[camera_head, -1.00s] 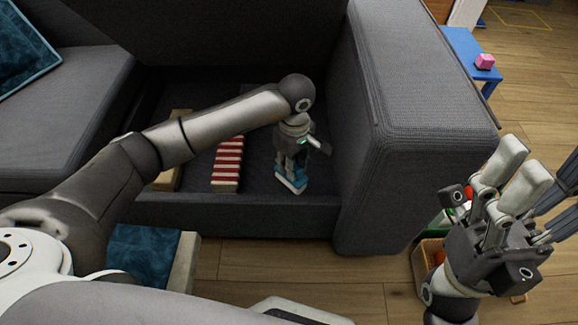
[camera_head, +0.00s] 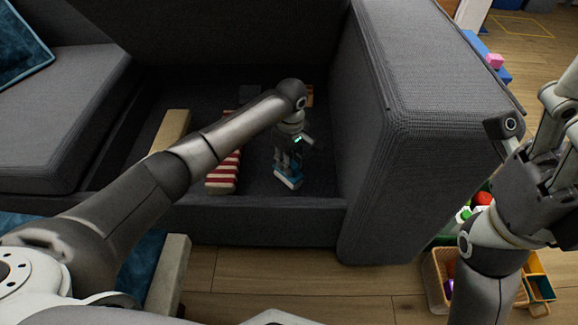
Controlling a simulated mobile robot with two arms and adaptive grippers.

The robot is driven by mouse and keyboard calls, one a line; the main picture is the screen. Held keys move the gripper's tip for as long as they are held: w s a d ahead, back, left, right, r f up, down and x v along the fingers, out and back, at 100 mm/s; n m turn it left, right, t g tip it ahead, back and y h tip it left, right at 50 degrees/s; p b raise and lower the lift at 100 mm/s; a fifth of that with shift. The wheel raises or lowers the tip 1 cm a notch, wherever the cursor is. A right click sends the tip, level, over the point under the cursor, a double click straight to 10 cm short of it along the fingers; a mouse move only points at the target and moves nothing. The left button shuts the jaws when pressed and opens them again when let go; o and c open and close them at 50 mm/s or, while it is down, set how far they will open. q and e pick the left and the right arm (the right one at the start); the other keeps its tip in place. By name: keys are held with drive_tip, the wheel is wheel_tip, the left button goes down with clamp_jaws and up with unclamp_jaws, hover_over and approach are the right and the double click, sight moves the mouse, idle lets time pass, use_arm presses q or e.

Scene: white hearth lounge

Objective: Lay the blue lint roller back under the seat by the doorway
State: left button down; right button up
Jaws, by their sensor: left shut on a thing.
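The blue lint roller (camera_head: 287,180) shows as a blue and white end at the fingertips of my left gripper (camera_head: 287,168). The gripper points down and is shut on it, inside the open storage space (camera_head: 258,178) under the sofa seat. The fingers hide much of the roller, and I cannot tell whether it touches the storage floor. The seat panel (camera_head: 240,40) is raised behind my arm. My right gripper (camera_head: 562,105) is at the right edge, partly cut off, away from the roller; its opening is unclear.
A red-and-white striped thing (camera_head: 224,172) and a tan block (camera_head: 171,129) lie in the storage left of my gripper. The thick sofa arm (camera_head: 420,120) bounds it on the right. A basket (camera_head: 436,275) of toys stands on the floor below my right arm.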

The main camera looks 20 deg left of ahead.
use_arm(q)
drive_tip(key=shift+f, duration=0.15)
drive_tip(key=shift+f, duration=0.1)
drive_tip(key=c, duration=1.7)
unclamp_jaws()
drive_tip(key=shift+f, duration=0.1)
drive_tip(key=o, duration=0.4)
drive_tip(key=shift+o, duration=0.2)
